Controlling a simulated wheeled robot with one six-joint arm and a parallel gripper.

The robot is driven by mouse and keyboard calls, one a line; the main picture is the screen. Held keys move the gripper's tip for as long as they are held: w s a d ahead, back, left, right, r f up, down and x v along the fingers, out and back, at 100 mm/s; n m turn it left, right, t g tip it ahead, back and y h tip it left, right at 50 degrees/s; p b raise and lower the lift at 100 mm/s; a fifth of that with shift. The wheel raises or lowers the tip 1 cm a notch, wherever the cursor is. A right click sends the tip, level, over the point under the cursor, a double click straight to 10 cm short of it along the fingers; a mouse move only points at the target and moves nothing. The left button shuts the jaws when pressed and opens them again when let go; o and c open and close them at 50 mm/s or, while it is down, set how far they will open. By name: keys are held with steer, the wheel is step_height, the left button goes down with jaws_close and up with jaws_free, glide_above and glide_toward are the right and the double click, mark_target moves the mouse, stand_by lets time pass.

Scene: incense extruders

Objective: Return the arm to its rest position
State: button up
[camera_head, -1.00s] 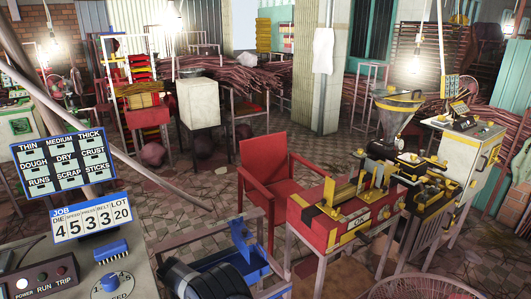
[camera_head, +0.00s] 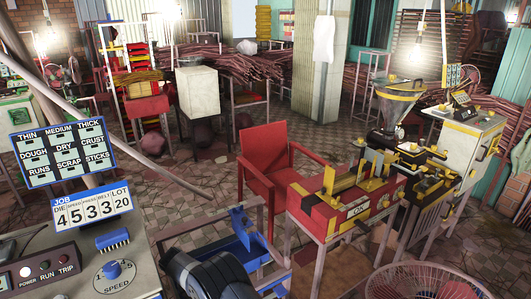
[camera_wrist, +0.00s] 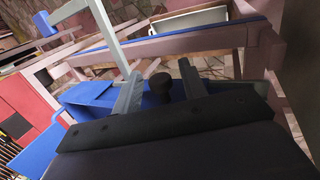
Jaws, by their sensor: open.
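In the wrist view my gripper (camera_wrist: 160,80) shows as a dark crossbar with two grey fingers standing apart. A dark round knob (camera_wrist: 161,82) shows between the fingers; I cannot tell whether it is within their reach. Blue parts (camera_wrist: 90,95) and a pinkish frame (camera_wrist: 190,40) lie beyond the fingers. No object is seen clamped in the jaws. In the head view my dark arm (camera_head: 210,272) is at the bottom centre, beside a frame with a blue part (camera_head: 243,230). The fingertips cannot be made out there.
A control panel (camera_head: 75,275) with a job counter (camera_head: 93,208) stands at left. A red chair (camera_head: 270,165) is in the middle. Tiled floor (camera_head: 190,195) is open behind my arm.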

steer(key=shift+s+r+p, duration=0.1)
steer(key=shift+r+p, duration=0.05)
steer(key=shift+p, duration=0.4)
steer(key=shift+s+d+t+p, duration=0.1)
steer(key=shift+t+p, duration=0.25)
steer(key=shift+t, duration=0.05)
steer(key=f+t+y+p, duration=0.1)
steer(key=t, duration=0.1)
steer(key=s+f+m+t+y+p, duration=0.1)
steer(key=t+y, duration=0.1)
steer(key=shift+s+d+f, duration=0.15)
steer(key=shift+s+d, duration=0.05)
steer(key=shift+d, duration=0.2)
steer(key=t+b, duration=0.1)
steer(key=b, duration=0.1)
steer(key=f+b, duration=0.1)
steer(key=b, duration=0.2)
steer(key=shift+s+d+m+t+y, duration=0.1)
steer(key=shift+s+m+t+y, duration=0.1)
steer(key=shift+m+t+y, duration=0.15)
steer(key=shift+f+b, duration=0.1)
steer(key=shift+b, duration=0.45)
steer(key=t+b, duration=0.1)
steer(key=b, duration=0.5)
steer(key=f+t+y+b, duration=0.1)
steer(key=t+b, duration=0.1)
steer(key=b, duration=0.4)
steer(key=shift+s+d+f+m+b, duration=0.1)
steer(key=shift+s+f+m+b, duration=0.05)
steer(key=shift+m+b, duration=0.2)
